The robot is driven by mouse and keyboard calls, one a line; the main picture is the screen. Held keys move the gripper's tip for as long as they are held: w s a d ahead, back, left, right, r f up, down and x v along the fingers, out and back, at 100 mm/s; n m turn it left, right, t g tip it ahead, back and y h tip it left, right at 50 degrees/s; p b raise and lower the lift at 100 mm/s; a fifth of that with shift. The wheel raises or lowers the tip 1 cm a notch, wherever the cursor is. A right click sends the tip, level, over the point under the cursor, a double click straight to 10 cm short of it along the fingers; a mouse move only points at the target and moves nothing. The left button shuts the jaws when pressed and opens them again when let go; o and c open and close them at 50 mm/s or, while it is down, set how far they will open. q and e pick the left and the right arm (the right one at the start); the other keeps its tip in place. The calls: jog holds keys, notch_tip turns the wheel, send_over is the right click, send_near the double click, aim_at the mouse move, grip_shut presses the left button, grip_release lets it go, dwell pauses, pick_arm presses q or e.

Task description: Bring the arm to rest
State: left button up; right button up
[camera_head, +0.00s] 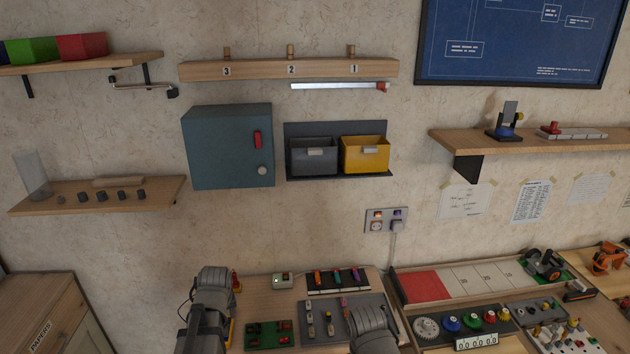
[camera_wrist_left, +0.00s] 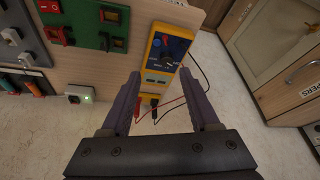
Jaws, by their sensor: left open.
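My left gripper (camera_wrist_left: 158,78) shows in the left wrist view with its two purple-grey fingers apart and nothing clearly held between them. A yellow multimeter (camera_wrist_left: 168,55) with a dark dial and red and black leads shows beyond the fingertips, at the table's edge. I cannot tell how far it is from the fingers. In the head view my left arm (camera_head: 208,305) stands over the table's left end, and its fingers are hidden. My right arm (camera_head: 371,325) reaches over the table at the bottom middle; its gripper is not visible.
The table holds a grey tray (camera_head: 320,312) with small parts, a green board (camera_head: 268,335) and a white switch box (camera_head: 283,281). A red-and-white board (camera_head: 425,287) lies to the right. A teal cabinet (camera_head: 228,147) and bins hang on the wall. A wooden cabinet (camera_head: 40,310) stands left.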

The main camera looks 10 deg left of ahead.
pick_arm(q)
jog(key=s+d+m+g, duration=0.1)
jog(key=s+d+m, duration=0.2)
jog(key=d, duration=0.6)
jog(key=s+d+f+m+g, duration=0.1)
jog(key=s+d+m, duration=0.3)
jog(key=d, duration=0.5)
jog(key=s+d+m+g+h, duration=0.1)
jog(key=s+d+m, duration=0.2)
jog(key=s+d, duration=0.3)
jog(key=d, duration=0.3)
jog(key=shift+s+f+m+g, duration=0.2)
jog(key=shift+s+m+g, duration=0.1)
jog(key=shift+s, duration=0.1)
